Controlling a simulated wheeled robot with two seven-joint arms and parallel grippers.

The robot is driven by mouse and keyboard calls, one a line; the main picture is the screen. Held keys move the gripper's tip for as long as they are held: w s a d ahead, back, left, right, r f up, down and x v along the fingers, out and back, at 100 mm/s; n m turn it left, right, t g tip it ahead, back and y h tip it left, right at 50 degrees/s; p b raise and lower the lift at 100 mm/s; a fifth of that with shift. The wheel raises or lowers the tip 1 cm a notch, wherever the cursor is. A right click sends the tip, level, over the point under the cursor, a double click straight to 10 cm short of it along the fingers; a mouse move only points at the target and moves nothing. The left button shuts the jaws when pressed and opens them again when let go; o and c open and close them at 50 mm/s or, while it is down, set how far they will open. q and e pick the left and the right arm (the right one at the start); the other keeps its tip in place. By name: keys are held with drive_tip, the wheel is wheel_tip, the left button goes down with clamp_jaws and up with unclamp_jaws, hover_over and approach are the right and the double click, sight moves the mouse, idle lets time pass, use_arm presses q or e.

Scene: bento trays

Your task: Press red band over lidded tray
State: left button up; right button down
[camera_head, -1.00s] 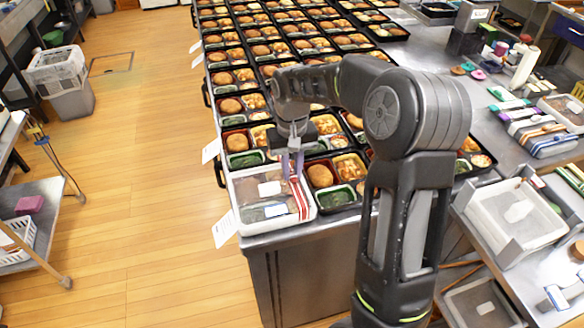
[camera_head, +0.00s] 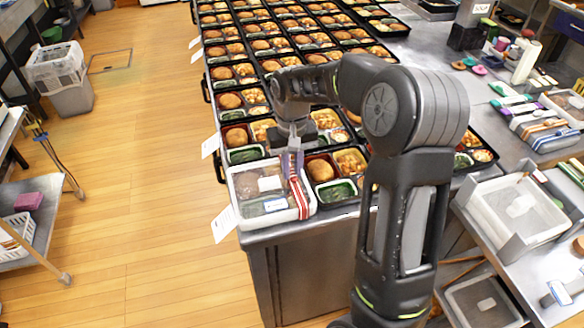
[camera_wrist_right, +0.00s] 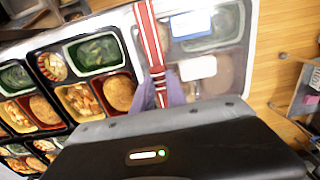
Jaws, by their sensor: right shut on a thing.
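The lidded tray (camera_head: 237,208) sits at the near left corner of the steel table, with a clear lid and white rim. A red-and-white striped band (camera_head: 300,199) lies across the right part of its lid. The tray (camera_wrist_right: 238,95) and the band (camera_wrist_right: 150,38) also show in the wrist view. My right gripper (camera_head: 292,168), with pale purple fingertips (camera_wrist_right: 167,97), is shut on the band at its far end, at the tray's edge. Whether the band's ends go under the rim is hidden. My left gripper is not in view.
Open black bento trays (camera_head: 352,163) with food fill the table beside and behind the lidded tray. A white paper slip (camera_head: 224,223) hangs at the table's left edge. A side bench at right holds a white tray (camera_head: 520,205) and banded stacks (camera_head: 545,135).

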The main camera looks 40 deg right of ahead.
drive_tip(key=shift+f, duration=0.1)
idle(0.3)
drive_tip(key=c, duration=1.3)
unclamp_jaws()
drive_tip(key=shift+o, duration=0.6)
drive_tip(key=o, duration=0.5)
drive_tip(key=shift+c, duration=0.2)
